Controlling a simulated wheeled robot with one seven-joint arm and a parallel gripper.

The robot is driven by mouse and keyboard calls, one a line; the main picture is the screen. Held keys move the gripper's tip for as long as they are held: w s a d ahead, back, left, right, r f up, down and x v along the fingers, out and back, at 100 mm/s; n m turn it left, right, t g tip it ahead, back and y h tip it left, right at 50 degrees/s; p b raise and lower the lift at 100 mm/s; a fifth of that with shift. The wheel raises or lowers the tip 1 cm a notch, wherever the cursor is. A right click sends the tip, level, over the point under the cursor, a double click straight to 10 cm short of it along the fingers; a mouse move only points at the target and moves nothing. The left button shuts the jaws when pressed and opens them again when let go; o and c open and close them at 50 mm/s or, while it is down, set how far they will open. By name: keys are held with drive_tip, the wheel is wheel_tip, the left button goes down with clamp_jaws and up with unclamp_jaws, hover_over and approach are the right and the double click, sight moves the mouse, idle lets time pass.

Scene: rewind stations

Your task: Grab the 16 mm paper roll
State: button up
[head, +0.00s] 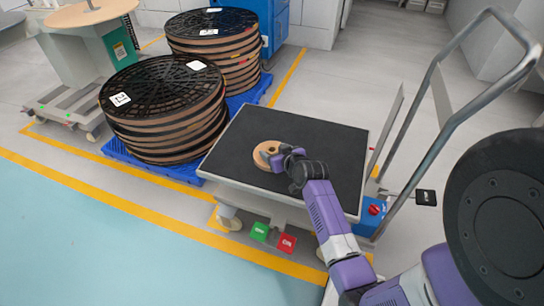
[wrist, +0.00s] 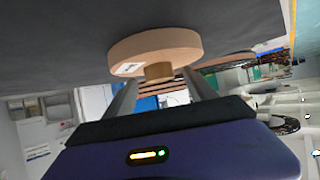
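The paper roll (head: 262,147) is a flat tan disc lying on the black top of the lift cart (head: 245,130). In the wrist view the roll (wrist: 165,46) shows with a white label on its edge and a short core stub (wrist: 158,71) standing out from its face. My gripper (head: 279,157) is right at the roll in the head view and hides part of it. In the wrist view my gripper (wrist: 160,82) is open, with one finger on each side of the core stub and gaps visible between. I cannot read the roll's width.
Two stacks of large brown reels with black tops (head: 165,105) (head: 213,45) stand on blue pallets left of the cart. The cart's metal handle (head: 425,130) rises on the right. A round-topped station (head: 90,14) is at the upper left. The cart top around the roll is clear.

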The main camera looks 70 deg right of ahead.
clamp_jaws()
drive_tip(key=shift+r, duration=0.2)
